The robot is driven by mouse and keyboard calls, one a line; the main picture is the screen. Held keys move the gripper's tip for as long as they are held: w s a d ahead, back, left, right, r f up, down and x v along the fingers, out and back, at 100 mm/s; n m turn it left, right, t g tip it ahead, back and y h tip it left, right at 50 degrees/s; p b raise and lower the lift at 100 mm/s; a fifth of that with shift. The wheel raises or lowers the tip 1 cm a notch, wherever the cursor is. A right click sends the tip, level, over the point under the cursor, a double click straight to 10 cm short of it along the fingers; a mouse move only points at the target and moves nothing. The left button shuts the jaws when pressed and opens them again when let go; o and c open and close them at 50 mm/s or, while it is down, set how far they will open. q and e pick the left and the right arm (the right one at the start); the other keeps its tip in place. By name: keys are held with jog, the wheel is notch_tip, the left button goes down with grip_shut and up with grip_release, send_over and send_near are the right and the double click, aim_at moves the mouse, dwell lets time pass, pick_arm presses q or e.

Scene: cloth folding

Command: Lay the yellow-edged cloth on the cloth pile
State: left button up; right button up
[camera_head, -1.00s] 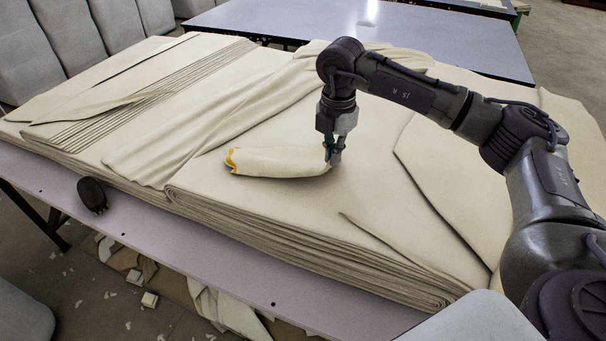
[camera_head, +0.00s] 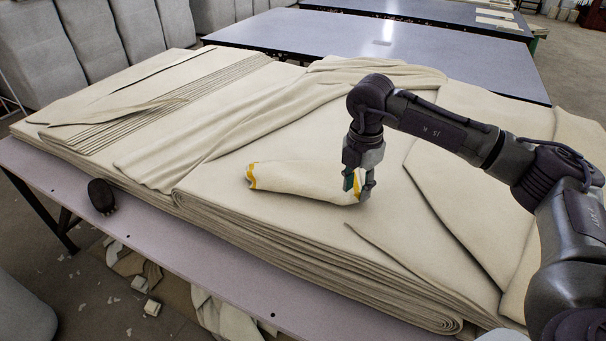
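The yellow-edged cloth (camera_head: 300,179) is a cream, rolled or folded strip lying on the cloth pile (camera_head: 235,219). A yellow band shows at its left end, and a little yellow shows at its right end. My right gripper (camera_head: 359,199) points down at the cloth's right end. Its fingers stand apart, with the cloth's end close to the tips; the exact contact there is hard to see. My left gripper is not in view.
The pile, with loose folds on top, covers most of a pale table (camera_head: 150,238). A dark rounded object (camera_head: 101,196) sits on the table's front edge. Another blue-grey table (camera_head: 300,38) stands behind. Cloth scraps lie on the floor below.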

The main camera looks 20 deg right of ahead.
jog(key=shift+o, duration=0.8)
jog(key=shift+s+r+p, duration=0.1)
jog(key=shift+r+p, duration=0.35)
jog(key=shift+r, duration=0.1)
jog(key=s+d+r+p, duration=0.2)
jog(key=r+p, duration=0.4)
jog(key=r, duration=0.3)
jog(key=shift+s, duration=0.7)
jog(key=shift+d+f, duration=0.1)
